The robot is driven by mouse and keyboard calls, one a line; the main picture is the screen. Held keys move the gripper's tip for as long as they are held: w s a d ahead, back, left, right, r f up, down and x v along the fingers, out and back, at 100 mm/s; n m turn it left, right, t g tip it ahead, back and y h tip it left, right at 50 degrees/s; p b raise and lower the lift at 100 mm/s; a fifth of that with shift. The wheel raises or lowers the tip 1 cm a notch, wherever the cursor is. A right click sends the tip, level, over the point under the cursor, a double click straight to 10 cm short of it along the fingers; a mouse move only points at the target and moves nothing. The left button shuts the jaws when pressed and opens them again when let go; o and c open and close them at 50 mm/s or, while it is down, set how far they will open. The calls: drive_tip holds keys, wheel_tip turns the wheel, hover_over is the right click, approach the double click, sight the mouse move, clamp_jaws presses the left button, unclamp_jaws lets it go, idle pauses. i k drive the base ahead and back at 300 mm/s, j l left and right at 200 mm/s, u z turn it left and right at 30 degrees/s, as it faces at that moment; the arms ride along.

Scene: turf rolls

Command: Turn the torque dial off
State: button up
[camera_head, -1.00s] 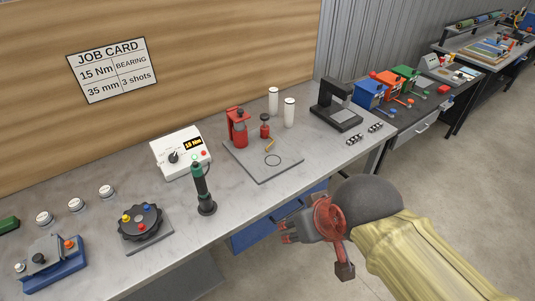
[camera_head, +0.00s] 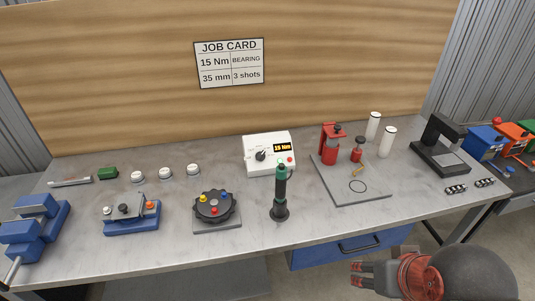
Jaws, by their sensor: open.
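The torque control box (camera_head: 269,153) is white and stands at the back middle of the bench. Its black dial (camera_head: 260,155) is on the front face, left of a lit display (camera_head: 283,147) that reads what looks like 15 Nm. A red button (camera_head: 291,160) sits below the display. The dial's pointer marks are too small to read. My gripper (camera_head: 355,274) is open and empty at the lower right, in front of the bench edge, well apart from the box.
A green-topped black driver (camera_head: 280,193) stands upright just in front of the box. A black round fixture (camera_head: 213,206) is to its left. A red press (camera_head: 330,144) on a grey plate is to the right.

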sight(260, 156)
drive_tip(key=i+l, duration=0.3)
drive_tip(key=i, duration=0.2)
drive_tip(key=i+l+u, duration=0.1)
drive_tip(key=i+l, duration=0.2)
drive_tip(key=i, duration=0.25)
